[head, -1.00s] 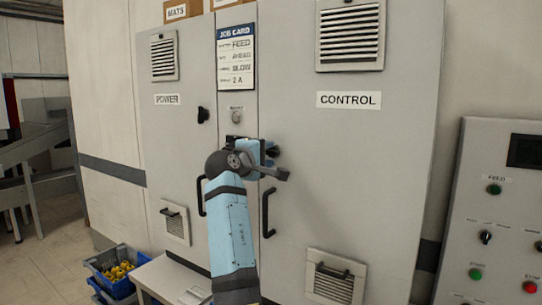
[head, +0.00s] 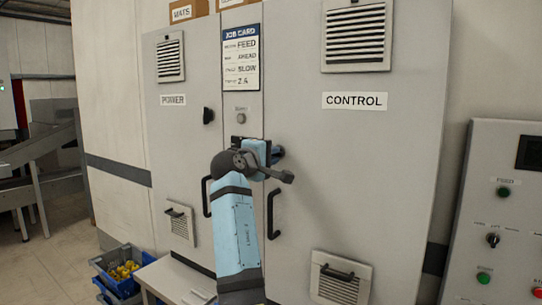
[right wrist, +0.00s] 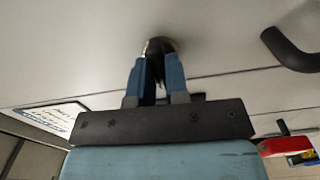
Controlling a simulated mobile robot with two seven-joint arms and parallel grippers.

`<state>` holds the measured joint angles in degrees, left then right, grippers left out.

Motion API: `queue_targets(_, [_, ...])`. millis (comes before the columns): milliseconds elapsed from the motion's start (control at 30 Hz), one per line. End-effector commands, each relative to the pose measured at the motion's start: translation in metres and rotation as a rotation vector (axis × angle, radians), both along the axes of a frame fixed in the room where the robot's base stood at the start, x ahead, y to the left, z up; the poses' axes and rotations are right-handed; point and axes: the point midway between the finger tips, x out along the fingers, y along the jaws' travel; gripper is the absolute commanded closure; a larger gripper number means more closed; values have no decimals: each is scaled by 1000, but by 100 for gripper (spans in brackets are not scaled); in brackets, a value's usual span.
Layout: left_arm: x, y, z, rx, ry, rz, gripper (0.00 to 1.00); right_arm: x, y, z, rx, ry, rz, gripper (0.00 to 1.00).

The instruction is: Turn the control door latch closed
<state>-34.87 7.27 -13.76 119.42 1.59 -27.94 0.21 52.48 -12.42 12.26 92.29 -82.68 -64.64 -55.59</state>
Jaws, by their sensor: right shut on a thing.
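The grey control door (head: 345,150) is flush with the cabinet front, under its white CONTROL label (head: 355,101). My right gripper (head: 278,153) is at the door's left edge, above the black door handle (head: 273,214). In the right wrist view, its blue fingers (right wrist: 160,75) are shut on the dark control latch (right wrist: 162,46), one on each side of its narrow grip. The round base of the latch shows just past the fingertips. In the head view the gripper and wrist hide most of the latch, so its angle is hard to tell there. My left gripper is not in view.
The power door (head: 173,135) at left has its own black latch (head: 208,115) and handle. A job card (head: 241,57) hangs between the doors. A control panel (head: 495,215) stands at right. A blue crate (head: 118,275) with yellow pieces is on the floor at lower left.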

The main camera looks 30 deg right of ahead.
Motion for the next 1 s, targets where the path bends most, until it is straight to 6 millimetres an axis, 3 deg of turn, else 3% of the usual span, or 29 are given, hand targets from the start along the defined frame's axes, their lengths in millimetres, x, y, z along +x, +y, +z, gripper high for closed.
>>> queue_targets(633, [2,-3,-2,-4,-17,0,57,0,0,0,201,-495,2,100])
queue_targets(1000, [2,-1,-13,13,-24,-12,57,0,-1,0,336,-820,1,100])
